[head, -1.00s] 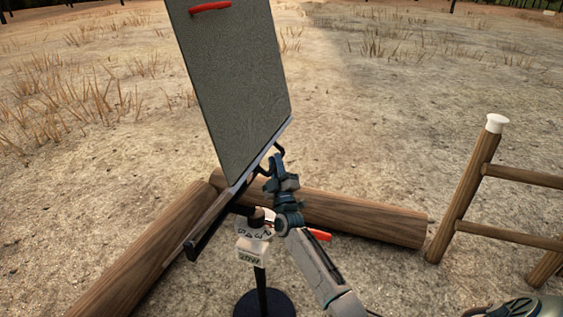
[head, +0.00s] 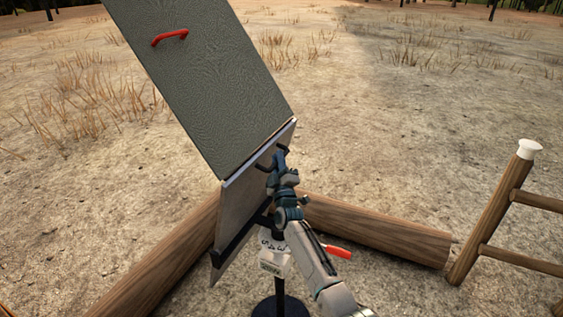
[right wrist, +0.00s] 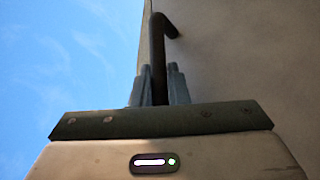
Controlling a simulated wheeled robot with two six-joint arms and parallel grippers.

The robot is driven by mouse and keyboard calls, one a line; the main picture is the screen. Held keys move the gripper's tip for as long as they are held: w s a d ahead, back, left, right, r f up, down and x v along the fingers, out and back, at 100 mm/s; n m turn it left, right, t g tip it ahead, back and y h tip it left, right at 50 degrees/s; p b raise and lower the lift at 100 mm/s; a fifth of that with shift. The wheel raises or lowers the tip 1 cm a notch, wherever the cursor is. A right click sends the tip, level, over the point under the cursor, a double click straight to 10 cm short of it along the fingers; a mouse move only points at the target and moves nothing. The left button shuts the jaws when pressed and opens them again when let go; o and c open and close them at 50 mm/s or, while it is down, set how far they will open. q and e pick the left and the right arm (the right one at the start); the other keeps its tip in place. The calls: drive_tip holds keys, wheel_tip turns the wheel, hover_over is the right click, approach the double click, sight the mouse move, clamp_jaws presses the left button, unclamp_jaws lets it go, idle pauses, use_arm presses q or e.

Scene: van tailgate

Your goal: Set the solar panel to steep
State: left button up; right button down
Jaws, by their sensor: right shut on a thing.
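The solar panel shows in the head view as a dark grey-green upper leaf (head: 205,85) and a lighter lower leaf (head: 238,200) that meet at an angle. The upper leaf has a red handle (head: 169,37). A black handle (right wrist: 157,45) stands off the panel surface in the right wrist view. My right gripper (head: 281,160) is shut on this black handle, with its fingers (right wrist: 160,85) on both sides of the bar. Under the panel is a white marked block (head: 272,262) on a dark stand; its writing is too small to read. My left gripper is out of view.
A red lever (head: 338,251) sticks out beside my right forearm, near the stand. Logs (head: 385,232) lie behind the stand and to its left. A wooden rail frame (head: 490,215) with a white cap stands at right. Open dry ground lies beyond.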

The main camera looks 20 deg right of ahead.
drive_tip(key=shift+r, duration=0.2)
drive_tip(key=c, duration=1.7)
unclamp_jaws()
drive_tip(key=shift+w, duration=0.1)
drive_tip(key=o, duration=0.3)
drive_tip(key=shift+a, duration=0.1)
drive_tip(key=shift+w+f, duration=0.1)
drive_tip(key=b+v, duration=0.2)
drive_tip(key=v, duration=0.9)
drive_tip(key=shift+w+f, duration=0.1)
